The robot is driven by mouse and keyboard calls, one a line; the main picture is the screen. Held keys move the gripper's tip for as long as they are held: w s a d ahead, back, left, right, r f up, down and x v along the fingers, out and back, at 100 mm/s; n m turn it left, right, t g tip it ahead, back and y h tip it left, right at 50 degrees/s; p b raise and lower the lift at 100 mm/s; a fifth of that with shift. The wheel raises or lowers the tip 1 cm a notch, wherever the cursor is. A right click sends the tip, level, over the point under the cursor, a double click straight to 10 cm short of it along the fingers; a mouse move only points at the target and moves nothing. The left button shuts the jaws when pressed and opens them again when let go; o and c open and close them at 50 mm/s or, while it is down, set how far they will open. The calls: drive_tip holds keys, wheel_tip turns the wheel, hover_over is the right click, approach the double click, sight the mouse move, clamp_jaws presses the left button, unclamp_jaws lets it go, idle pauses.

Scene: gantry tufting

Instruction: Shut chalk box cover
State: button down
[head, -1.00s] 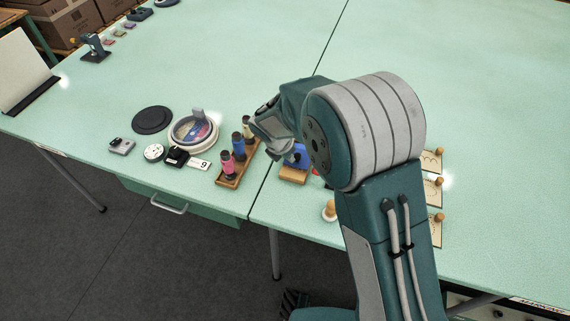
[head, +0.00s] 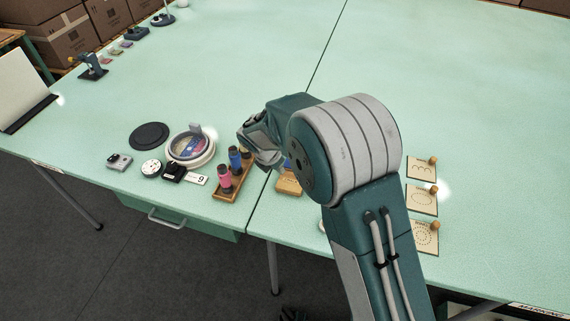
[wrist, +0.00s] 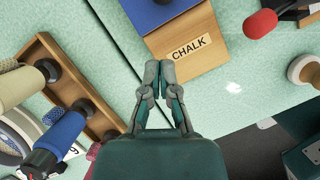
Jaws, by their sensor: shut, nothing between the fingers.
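The wooden chalk box (wrist: 192,50), with a "CHALK" label on its top face, lies just past my fingertips in the wrist view. Its blue cover (wrist: 158,10) shows at the top edge of that view, partly cut off. In the head view the box (head: 289,185) is mostly hidden behind my arm, and only a sliver of blue shows above it. The cover's exact angle is hard to tell. My gripper (wrist: 158,72) is shut and empty, its tips overlapping the box's near left corner in the picture. Whether they touch cannot be told.
A wooden rack (head: 232,190) with thread spools stands left of the box. A round white-rimmed dish (head: 191,148) and small devices lie further left. Wooden cards with knobs (head: 421,200) are at right. A red-tipped tool (wrist: 260,24) lies right of the box.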

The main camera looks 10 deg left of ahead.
drive_tip(key=v, duration=0.9)
drive_tip(key=shift+r, duration=0.3)
drive_tip(key=s+d+r+m+y, duration=0.1)
drive_tip(key=s+d+r+m, duration=0.2)
drive_tip(key=d+r+m, duration=0.5)
drive_tip(key=s+d+r+m, duration=0.3)
drive_tip(key=d+r+m, duration=0.2)
drive_tip(key=d, duration=0.6)
drive_tip(key=s+d+r+m+t, duration=0.1)
drive_tip(key=s+d+m, duration=0.5)
drive_tip(key=s+m, duration=0.2)
drive_tip(key=s+d+r+m+t+y, duration=0.1)
drive_tip(key=s+d+m, duration=0.5)
drive_tip(key=s+m, duration=0.2)
drive_tip(key=shift+s+m, duration=0.2)
drive_tip(key=shift+m, duration=0.1)
